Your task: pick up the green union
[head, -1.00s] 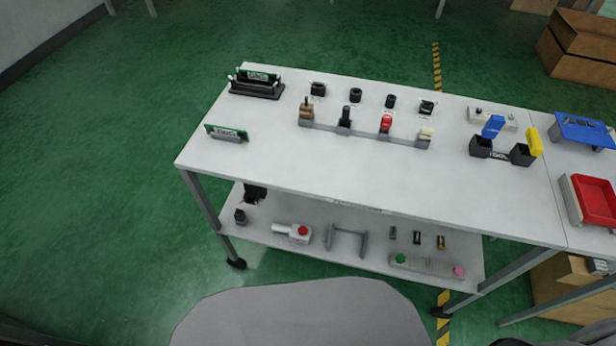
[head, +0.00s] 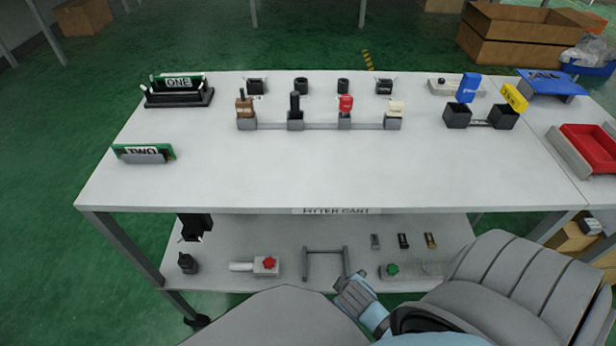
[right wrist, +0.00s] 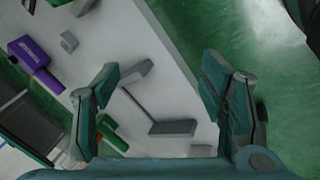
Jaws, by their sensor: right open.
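A small green part (head: 392,270), which I take for the green union, sits at the left end of a pale grey strip on the cart's lower shelf. My right gripper (head: 352,284) is in front of the shelf, left of and nearer than the green part. In the right wrist view the right gripper's fingers (right wrist: 165,92) are wide apart with nothing held between them. A green piece (right wrist: 114,134) shows there beside the left-hand finger, partly hidden; I cannot tell whether it is the same part. My left gripper is in neither view.
A grey bracket (head: 326,263) stands on the lower shelf (head: 290,281) left of the green part, near my right gripper. A red-knobbed fitting (head: 267,265) lies further left. Several small fittings stand behind the green part. The tabletop (head: 270,177) overhangs the shelf.

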